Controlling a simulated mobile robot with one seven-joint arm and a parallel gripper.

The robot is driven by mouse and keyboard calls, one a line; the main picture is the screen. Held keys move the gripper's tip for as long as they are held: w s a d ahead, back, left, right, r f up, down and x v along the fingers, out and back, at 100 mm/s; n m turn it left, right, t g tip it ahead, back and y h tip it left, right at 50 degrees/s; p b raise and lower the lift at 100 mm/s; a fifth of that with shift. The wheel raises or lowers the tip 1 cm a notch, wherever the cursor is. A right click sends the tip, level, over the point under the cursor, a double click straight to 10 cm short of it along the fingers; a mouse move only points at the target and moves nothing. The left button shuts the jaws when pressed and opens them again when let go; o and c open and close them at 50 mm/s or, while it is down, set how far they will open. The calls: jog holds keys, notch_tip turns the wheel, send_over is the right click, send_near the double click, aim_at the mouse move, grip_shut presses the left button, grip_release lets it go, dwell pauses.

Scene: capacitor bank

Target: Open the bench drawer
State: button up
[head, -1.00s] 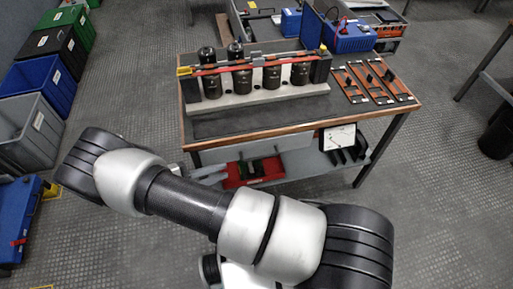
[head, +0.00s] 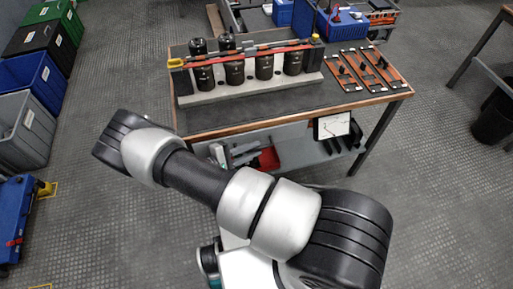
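The wooden-edged bench (head: 300,110) stands ahead of me.
Black capacitors (head: 234,72) and orange boards (head: 370,68) occupy the bench top. A red tray (head: 268,158) and a white-faced meter (head: 334,126) are below it. Bins (head: 38,78) line the left; a blue case (head: 14,220) stands lower left.

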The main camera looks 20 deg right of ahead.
jog(key=shift+x, duration=0.9)
jog(key=shift+c, duration=0.4)
grip_shut()
jog(key=shift+s, duration=0.1)
jog(key=s+p, duration=0.3)
jog(key=s, duration=2.8)
jog(key=shift+s, duration=0.1)
jog(key=shift+o, duration=0.4)
grip_release()
